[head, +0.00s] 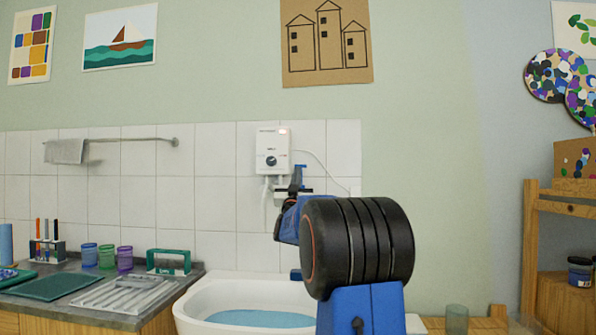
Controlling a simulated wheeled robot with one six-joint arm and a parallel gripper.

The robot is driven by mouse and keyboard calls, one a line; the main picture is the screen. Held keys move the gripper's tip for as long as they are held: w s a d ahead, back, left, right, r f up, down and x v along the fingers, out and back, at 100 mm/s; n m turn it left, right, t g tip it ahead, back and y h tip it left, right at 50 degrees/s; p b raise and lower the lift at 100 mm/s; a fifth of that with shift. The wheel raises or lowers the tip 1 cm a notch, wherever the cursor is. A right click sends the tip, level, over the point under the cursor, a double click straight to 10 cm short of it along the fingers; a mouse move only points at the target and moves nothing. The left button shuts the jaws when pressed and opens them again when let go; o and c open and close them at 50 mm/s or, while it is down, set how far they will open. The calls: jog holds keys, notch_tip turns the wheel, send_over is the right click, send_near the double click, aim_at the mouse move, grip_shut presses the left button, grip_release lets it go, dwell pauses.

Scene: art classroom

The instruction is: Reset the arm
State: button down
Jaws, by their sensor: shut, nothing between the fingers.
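My arm rises at the right of centre in the head view, with a blue link and a large black ribbed joint. My gripper (296,181) is at the far end of the arm, small and partly hidden by the blue link. It is shut and holds nothing. It shows in front of the tiled wall, just below and right of the white water heater (272,149), and appears raised above the basin.
A white basin (215,292) with bluish water stands below the arm. The counter (190,277) at left bears cups (107,256), a green rack (168,262) and trays. A wooden shelf (530,250) stands at right.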

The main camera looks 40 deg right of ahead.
jog(key=v, duration=0.5)
jog(key=shift+s+a+r, duration=0.15)
jog(key=shift+a+r, duration=0.05)
jog(key=shift+r, duration=0.1)
jog(key=w+a+f+n+t+y, duration=0.1)
jog(key=w+a+f+n+y, duration=0.1)
jog(key=a+f+n+y, duration=0.45)
jog(key=s+a+f+g+y, duration=0.1)
jog(key=s+a+f+y, duration=0.2)
jog(key=a+f, duration=0.4)
jog(key=s+a+f+n+g+y, duration=0.1)
jog(key=s+a+f+g+y, duration=0.2)
jog(key=a, duration=0.5)
jog(key=s+a+f+y, duration=0.2)
jog(key=a+f+y, duration=0.2)
jog(key=a+f, duration=0.35)
jog(key=s+a+f+g+y, duration=0.1)
jog(key=s+a+f+g, duration=0.2)
jog(key=s+f, duration=0.4)
jog(key=s+a+f+n+g+y, duration=0.1)
jog(key=s+a+f+g, duration=0.2)
jog(key=s, duration=1)
jog(key=s+a+f+n+g+y, duration=0.1)
jog(key=s+a+f+g, duration=0.2)
jog(key=s+a+f, duration=0.3)
jog(key=s+f, duration=0.4)
jog(key=f, duration=0.2)
jog(key=shift+a+f+g, duration=0.25)
jog(key=shift+a+g, duration=0.05)
jog(key=shift+a, duration=0.1)
